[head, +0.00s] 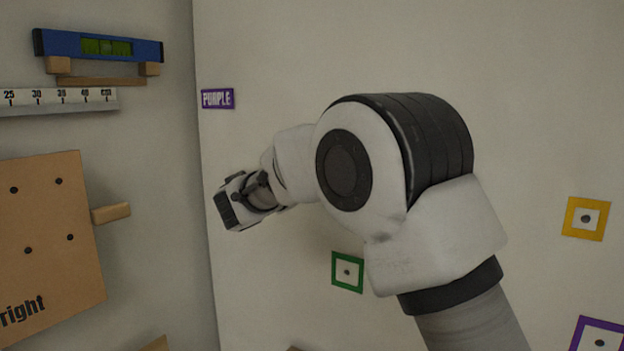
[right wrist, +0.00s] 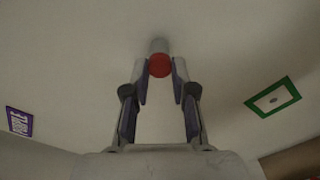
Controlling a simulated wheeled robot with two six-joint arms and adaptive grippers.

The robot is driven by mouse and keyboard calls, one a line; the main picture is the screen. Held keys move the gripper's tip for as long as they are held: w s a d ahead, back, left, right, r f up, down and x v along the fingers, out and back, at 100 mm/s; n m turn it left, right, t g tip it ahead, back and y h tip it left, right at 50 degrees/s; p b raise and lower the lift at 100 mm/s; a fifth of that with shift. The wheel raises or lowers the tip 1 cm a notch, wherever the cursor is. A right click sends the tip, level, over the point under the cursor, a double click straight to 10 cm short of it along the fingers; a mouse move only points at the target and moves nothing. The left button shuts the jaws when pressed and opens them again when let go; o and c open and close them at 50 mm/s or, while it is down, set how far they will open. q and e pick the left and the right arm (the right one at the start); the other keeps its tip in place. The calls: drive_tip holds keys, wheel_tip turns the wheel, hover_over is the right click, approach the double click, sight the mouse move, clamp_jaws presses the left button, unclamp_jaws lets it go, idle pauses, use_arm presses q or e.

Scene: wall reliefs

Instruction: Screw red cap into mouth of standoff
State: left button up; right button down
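In the right wrist view, the round red cap (right wrist: 159,66) sits between the fingertips of my right gripper (right wrist: 160,70), which look closed against its sides. A pale grey cylindrical standoff (right wrist: 159,45) shows just behind the cap, in line with it, against the wall. I cannot tell whether the cap touches the standoff or how deep it sits. In the head view, my right arm comes in from the lower right, and its gripper (head: 232,205) is turned toward the wall and seen mostly from behind. The cap and standoff are hidden there. My left gripper is not in view.
A purple label (head: 217,98) is on the wall near the corner. Green (head: 336,272), yellow (head: 570,217) and purple (head: 577,337) square frames are on the same wall. The left wall carries a blue level (head: 70,43), a white ruler (head: 60,105) and a wooden board (head: 50,220) with a peg (head: 112,213).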

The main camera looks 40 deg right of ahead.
drive_tip(key=m+b, duration=0.7)
drive_tip(key=b, duration=0.1)
drive_tip(key=m+b, duration=0.7)
drive_tip(key=b, duration=0.1)
drive_tip(key=m+b, duration=0.6)
drive_tip(key=b, duration=0.2)
drive_tip(key=shift+d+r+m, duration=0.15)
drive_tip(key=shift+r+m, duration=0.15)
drive_tip(key=shift+m, duration=0.1)
drive_tip(key=c, duration=1.2)
unclamp_jaws()
drive_tip(key=shift+s, duration=0.2)
